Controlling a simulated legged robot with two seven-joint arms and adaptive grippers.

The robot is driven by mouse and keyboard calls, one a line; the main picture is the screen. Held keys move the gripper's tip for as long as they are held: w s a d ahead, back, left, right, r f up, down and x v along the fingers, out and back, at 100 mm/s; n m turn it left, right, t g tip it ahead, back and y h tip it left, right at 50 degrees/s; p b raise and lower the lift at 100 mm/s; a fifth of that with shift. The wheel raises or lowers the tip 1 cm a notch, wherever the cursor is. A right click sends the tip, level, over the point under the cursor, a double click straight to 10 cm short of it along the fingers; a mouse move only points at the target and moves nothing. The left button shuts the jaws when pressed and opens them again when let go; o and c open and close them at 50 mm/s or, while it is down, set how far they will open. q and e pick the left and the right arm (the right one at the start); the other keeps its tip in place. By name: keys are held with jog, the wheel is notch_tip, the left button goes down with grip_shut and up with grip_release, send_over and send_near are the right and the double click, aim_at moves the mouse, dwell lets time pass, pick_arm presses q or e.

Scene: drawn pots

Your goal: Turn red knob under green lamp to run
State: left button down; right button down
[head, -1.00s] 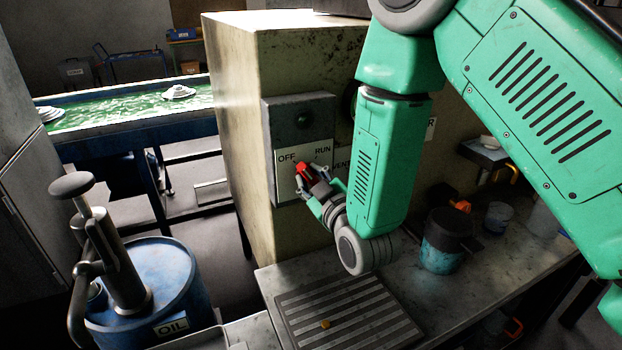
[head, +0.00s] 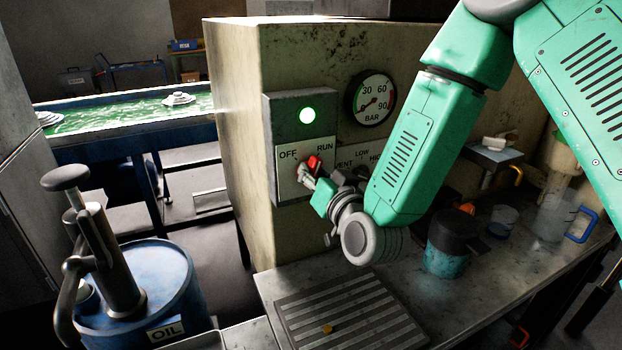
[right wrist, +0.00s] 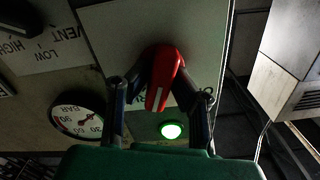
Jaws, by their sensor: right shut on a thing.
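The red knob (head: 315,162) sits on a white plate marked OFF and RUN on the front of the cabinet. Its raised end leans up and right, towards RUN. The green lamp (head: 307,115) above it is lit. My right gripper (head: 311,176) is shut on the knob and hides its lower part. In the right wrist view, which is upside down, the red knob (right wrist: 163,75) stands between the two fingers, its white mark pointing towards the lit lamp (right wrist: 171,130). My left gripper is not in view.
A pressure gauge (head: 371,98) is right of the lamp, with a VENT/LOW/HIGH selector below it, partly behind my right arm. A dark-lidded jar (head: 444,262) and a striped mat (head: 350,312) are on the bench. An oil drum (head: 165,285) with a pump stands at left.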

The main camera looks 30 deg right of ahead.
jog(key=shift+w+d+r+m+b, duration=0.15)
jog(key=shift+m+b, duration=0.2)
jog(key=shift+m, duration=0.6)
jog(key=shift+s+d+r+m+b, duration=0.15)
jog(key=shift+m+b, duration=0.2)
jog(key=shift+m, duration=0.6)
jog(key=shift+w+a, duration=0.1)
jog(key=c, duration=1.4)
grip_release()
jog(key=shift+c, duration=0.2)
jog(key=shift+f, duration=0.15)
jog(key=shift+f, duration=0.1)
